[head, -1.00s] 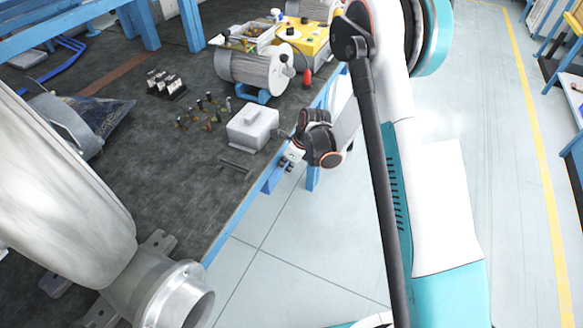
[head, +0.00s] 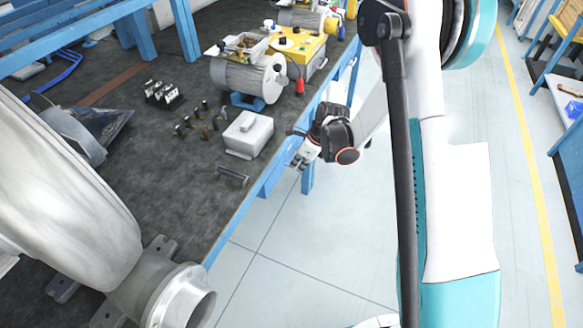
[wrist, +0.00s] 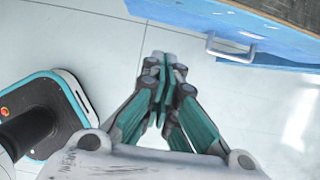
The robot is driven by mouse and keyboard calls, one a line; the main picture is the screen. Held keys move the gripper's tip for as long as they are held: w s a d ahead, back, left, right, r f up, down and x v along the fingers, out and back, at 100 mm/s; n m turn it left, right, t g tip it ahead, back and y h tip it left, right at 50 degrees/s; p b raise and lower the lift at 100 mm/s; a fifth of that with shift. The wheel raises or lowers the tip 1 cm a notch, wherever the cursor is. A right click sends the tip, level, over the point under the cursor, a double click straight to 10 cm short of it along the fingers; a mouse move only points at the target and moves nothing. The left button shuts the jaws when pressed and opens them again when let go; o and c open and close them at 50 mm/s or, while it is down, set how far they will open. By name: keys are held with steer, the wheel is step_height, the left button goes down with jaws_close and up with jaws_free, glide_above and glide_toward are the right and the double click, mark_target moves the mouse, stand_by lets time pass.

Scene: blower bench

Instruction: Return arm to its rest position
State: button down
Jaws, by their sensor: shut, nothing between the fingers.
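My gripper (head: 298,164) hangs beside the blue front edge of the bench, over the floor, in the head view. In the wrist view my gripper (wrist: 160,62) points down at the floor with its fingers together and nothing between them. My arm runs from the upper right of the head view down to the gripper. The dark bench top (head: 180,195) lies to the left of the gripper.
A pale grey box (head: 248,134) and a dark metal bracket (head: 232,174) lie near the bench edge. A motor (head: 247,78) and a yellow box (head: 300,50) stand farther back. A blue drawer with a handle (wrist: 231,50) is close by. The floor (head: 300,240) is clear.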

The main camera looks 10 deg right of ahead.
steer(key=shift+p+v, duration=0.35)
steer(key=shift+v, duration=1.15)
steer(key=shift+r, duration=0.1)
steer(key=s+d+r+n+t+h, duration=0.1)
steer(key=s+r+n, duration=0.35)
steer(key=r, duration=0.45)
steer(key=s+r+n+t+h, duration=0.1)
steer(key=s+r+n, duration=0.4)
steer(key=r, duration=0.5)
steer(key=s+d+r+n+t, duration=0.1)
steer(key=s+r+n, duration=0.3)
steer(key=s+n, duration=0.3)
steer(key=s+d+r+n+t+h, duration=0.1)
steer(key=s+r+n, duration=0.2)
steer(key=s+n, duration=0.5)
steer(key=shift+s+d+r+t+h, duration=0.2)
steer(key=shift+s+r+t+h, duration=0.15)
steer(key=shift+s, duration=1.05)
steer(key=shift+n, duration=0.25)
